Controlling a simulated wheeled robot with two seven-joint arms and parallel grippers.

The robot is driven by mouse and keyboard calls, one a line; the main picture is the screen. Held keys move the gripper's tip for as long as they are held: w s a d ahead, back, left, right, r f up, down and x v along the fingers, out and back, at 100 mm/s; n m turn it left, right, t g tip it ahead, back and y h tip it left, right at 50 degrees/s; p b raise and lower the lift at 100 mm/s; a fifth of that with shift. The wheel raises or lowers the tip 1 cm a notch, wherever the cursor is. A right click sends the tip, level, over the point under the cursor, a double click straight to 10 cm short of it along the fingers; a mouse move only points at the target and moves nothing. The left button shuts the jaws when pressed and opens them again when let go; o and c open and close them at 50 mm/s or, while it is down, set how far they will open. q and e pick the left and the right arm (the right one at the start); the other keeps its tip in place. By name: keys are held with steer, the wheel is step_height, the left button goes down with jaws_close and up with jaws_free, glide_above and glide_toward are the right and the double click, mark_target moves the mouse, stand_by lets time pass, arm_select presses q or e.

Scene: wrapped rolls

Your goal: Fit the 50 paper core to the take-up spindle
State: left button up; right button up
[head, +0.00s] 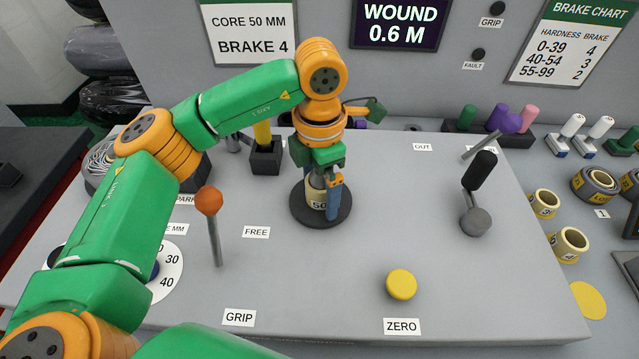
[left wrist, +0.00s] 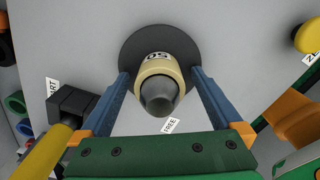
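The cream paper core (head: 318,199) marked 50 stands upright around the take-up spindle, low against the dark round flange (head: 340,213). In the left wrist view the core (left wrist: 159,68) encircles the spindle, whose grey rounded tip (left wrist: 159,98) sticks out of it. My left gripper (head: 325,190) points down over the core. In its wrist view, its blue fingers (left wrist: 160,74) stand one on each side of the core with a narrow gap on both sides, so it looks open. My right gripper does not show.
An orange-knobbed lever (head: 209,201) stands left of the spindle, near the FREE and GRIP labels. A black-handled lever (head: 480,171) stands at right, and a yellow button (head: 401,284) in front. Other cores (head: 569,244) lie farther right. A black block (head: 265,156) stands behind left.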

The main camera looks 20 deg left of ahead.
arm_select(q)
step_height(320, 180, up, 7)
steer(key=shift+r, duration=0.1)
stand_by(0.4)
stand_by(0.4)
